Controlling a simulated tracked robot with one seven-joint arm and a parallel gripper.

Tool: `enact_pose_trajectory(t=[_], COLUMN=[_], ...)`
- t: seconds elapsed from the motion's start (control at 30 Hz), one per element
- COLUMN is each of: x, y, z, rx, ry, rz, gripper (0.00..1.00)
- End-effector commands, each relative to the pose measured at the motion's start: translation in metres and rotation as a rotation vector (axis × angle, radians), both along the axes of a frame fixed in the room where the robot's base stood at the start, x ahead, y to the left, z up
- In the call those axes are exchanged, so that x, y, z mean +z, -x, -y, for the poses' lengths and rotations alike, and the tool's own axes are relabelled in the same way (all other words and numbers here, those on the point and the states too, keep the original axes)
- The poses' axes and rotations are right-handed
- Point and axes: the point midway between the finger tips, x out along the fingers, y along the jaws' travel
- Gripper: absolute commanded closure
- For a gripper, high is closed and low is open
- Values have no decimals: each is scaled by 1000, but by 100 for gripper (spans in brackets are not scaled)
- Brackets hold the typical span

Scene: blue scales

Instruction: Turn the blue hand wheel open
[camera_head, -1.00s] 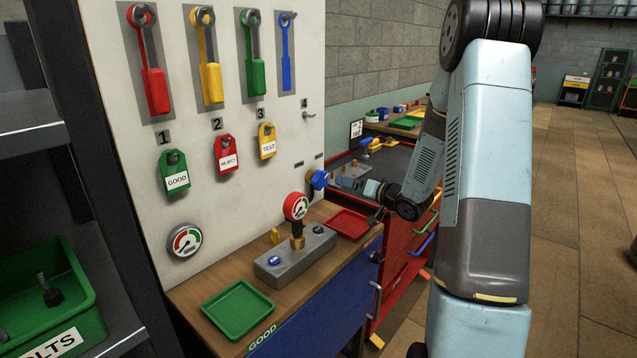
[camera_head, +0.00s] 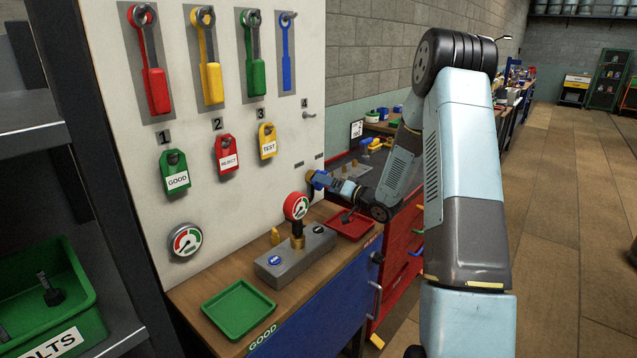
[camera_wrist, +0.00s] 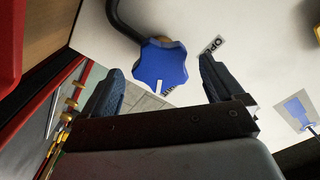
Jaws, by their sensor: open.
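The blue hand wheel (camera_wrist: 160,65) is a lobed knob with a white mark, on a dark bent pipe at the white panel. In the wrist view it lies ahead of my gripper (camera_wrist: 160,88), between the lines of the two fingers and a little beyond their tips. The fingers are apart and empty. In the head view, my gripper (camera_head: 328,183) is at the panel's right edge, and the wheel (camera_head: 311,178) is mostly hidden there by it. A printed label beside the wheel is partly covered; the letters "OP" show.
Below the panel, a wooden bench carries a grey block with a red gauge (camera_head: 296,206), a green tray (camera_head: 238,310) and a red tray (camera_head: 350,224). Wrenches and tags hang on the panel (camera_head: 228,200). The red tray lies just under my forearm.

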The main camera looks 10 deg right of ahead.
Motion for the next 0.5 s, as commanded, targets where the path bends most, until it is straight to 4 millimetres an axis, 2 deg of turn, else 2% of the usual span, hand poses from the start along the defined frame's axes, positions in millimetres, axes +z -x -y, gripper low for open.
enact_pose_trajectory(t=[0.2,0.5], x=[0,0], y=[-24,-34], z=[-17,-24], rx=[1,-1], ry=[0,1], rz=[1,1], gripper=[6,6])
